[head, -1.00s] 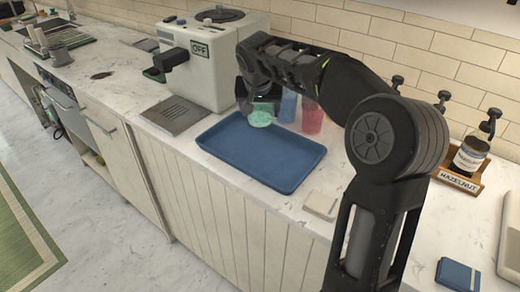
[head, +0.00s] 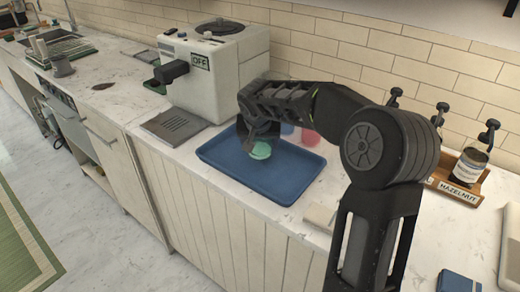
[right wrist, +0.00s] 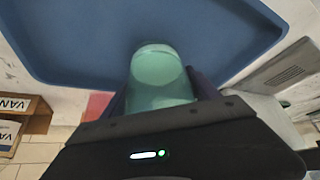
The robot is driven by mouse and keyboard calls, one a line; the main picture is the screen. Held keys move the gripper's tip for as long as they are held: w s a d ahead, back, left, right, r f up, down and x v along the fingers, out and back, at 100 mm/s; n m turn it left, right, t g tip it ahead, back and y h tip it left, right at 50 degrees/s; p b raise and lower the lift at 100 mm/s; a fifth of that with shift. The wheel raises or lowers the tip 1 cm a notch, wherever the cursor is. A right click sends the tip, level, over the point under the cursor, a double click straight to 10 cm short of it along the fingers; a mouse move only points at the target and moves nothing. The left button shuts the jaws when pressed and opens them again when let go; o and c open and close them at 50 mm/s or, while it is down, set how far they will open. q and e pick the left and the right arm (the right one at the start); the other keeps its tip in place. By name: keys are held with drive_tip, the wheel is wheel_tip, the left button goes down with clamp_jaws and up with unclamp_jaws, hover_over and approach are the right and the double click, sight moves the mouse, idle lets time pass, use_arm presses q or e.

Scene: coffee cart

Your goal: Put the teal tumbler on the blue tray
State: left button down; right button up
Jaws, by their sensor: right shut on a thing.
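The teal tumbler (head: 261,150) is in my right gripper (head: 262,140), over the back part of the blue tray (head: 265,185). In the right wrist view the teal tumbler (right wrist: 160,75) sits between the fingers of my right gripper (right wrist: 160,95), with the blue tray (right wrist: 70,45) beyond it. The gripper is shut on the tumbler. I cannot tell whether the tumbler's base touches the tray. My left gripper is not in view.
A red cup (head: 310,137) and a blue cup (head: 287,129) stand behind the tray, near my right arm. A white coffee machine (head: 215,75) stands at the back left. A hazelnut rack (head: 458,187) is at the right. The tray's front half is clear.

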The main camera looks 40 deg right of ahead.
sight(260, 150)
drive_tip(key=shift+f, duration=1.4)
drive_tip(key=shift+f, duration=0.15)
drive_tip(key=o, duration=1.6)
drive_tip(key=shift+r, duration=0.3)
drive_tip(key=b+v, duration=0.1)
drive_tip(key=v, duration=1)
drive_tip(key=shift+s+a+r, duration=0.15)
drive_tip(key=shift+s+r, duration=0.05)
drive_tip(key=shift+r, duration=0.1)
